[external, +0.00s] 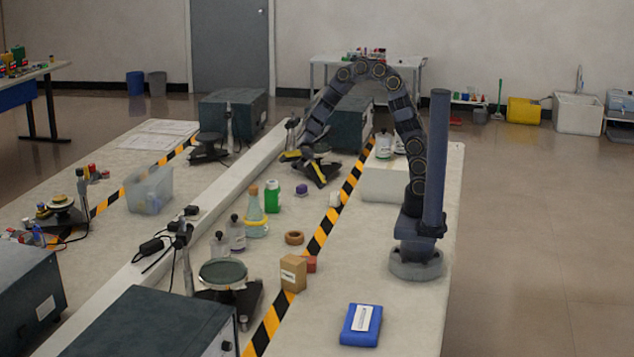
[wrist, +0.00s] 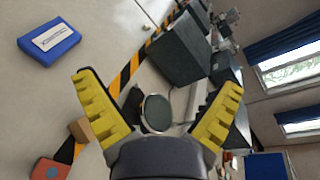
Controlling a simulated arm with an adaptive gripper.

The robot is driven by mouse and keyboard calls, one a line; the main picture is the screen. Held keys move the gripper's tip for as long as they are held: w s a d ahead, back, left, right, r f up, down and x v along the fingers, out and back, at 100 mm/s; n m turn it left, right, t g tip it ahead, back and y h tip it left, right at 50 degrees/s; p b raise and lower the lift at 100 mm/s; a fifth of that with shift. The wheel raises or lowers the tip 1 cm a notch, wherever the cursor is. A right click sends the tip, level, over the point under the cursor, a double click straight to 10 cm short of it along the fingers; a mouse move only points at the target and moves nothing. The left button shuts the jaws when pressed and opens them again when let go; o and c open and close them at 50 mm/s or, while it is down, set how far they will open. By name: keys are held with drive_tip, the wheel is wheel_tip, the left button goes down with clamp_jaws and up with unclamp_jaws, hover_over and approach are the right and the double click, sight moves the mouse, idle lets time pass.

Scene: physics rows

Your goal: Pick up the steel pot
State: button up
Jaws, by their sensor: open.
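I cannot clearly pick out a steel pot in either view. A shallow, dark round dish or plate (external: 222,272) with a pale rim sits on a black stand at the front of the bench; it also shows between my fingers in the wrist view (wrist: 156,113). I cannot tell if it is the pot. My gripper (external: 306,167) is above the middle of the bench, well back from that dish. In the wrist view my gripper (wrist: 158,85) has its yellow fingers spread wide, with nothing held between them.
A blue box (external: 361,324), a cardboard box (external: 293,272), a brown ring (external: 294,238), a flask (external: 256,225) and a green bottle (external: 272,196) stand on the bench. A raised white rail (external: 120,285) runs lengthwise. Dark equipment boxes (external: 150,325) stand at the front left.

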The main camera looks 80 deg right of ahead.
drive_tip(key=w+d+f+m+t+y, duration=0.2)
drive_tip(key=w+m+t+y, duration=0.15)
drive_tip(key=w+m, duration=0.4)
drive_tip(key=m+t+h, duration=0.8)
drive_tip(key=m+t, duration=0.6)
hover_over(235, 231)
drive_tip(key=s+d, duration=0.3)
drive_tip(key=d, duration=0.2)
wheel_tip(235, 231, down, 19)
drive_tip(key=shift+t, duration=0.25)
drive_tip(key=f, duration=0.6)
drive_tip(key=shift+d+f, duration=0.25)
drive_tip(key=shift+f, duration=0.15)
drive_tip(key=shift+x, duration=2.55)
drive_tip(key=c, duration=1.2)
